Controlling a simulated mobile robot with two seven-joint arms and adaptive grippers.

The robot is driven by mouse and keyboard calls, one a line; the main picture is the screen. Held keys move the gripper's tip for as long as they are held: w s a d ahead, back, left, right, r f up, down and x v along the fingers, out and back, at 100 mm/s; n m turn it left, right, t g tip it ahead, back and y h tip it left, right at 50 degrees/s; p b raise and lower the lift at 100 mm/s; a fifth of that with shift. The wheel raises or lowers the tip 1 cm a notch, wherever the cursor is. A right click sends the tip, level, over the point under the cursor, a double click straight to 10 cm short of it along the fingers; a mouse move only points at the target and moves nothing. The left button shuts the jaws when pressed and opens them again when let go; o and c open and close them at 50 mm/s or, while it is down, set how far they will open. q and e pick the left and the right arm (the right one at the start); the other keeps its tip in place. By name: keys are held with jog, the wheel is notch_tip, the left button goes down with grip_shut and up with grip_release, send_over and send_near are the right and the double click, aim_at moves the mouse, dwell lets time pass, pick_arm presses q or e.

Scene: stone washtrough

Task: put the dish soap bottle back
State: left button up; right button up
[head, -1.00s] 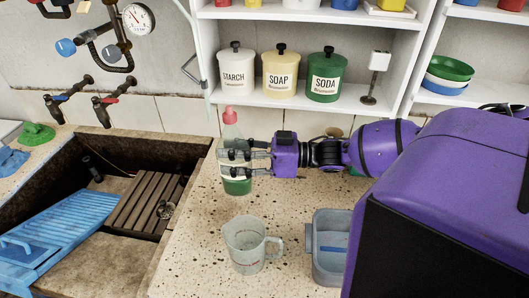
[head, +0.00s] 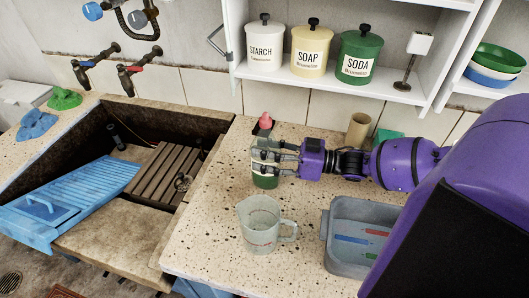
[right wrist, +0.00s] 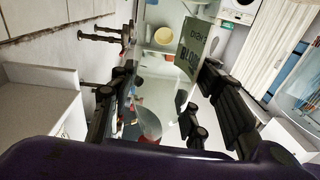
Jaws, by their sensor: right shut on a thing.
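The dish soap bottle (head: 265,182) is upright, clear with a red cap and green at its lower part. It is at the back of the speckled counter, right of the sink. My right gripper (head: 272,157) reaches in from the right and is shut around its middle, its fingers covering part of it. I cannot tell whether the bottle's base touches the counter. In the right wrist view the clear bottle with a green label (right wrist: 192,45) is between the dark fingers. My left gripper is not in view.
A measuring jug (head: 262,225) stands in front of the bottle, with a grey tub (head: 338,258) to its right. A shelf (head: 300,84) with starch, soap and soda jars hangs above. The stone sink (head: 225,130) is left. A tan cylinder (head: 357,130) stands behind my arm.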

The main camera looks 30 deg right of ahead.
jog(key=shift+f, duration=0.1)
jog(key=shift+f, duration=0.1)
jog(key=o, duration=1.4)
jog(key=v, duration=1.2)
jog(key=shift+a+r, duration=0.1)
jog(key=shift+r, duration=0.1)
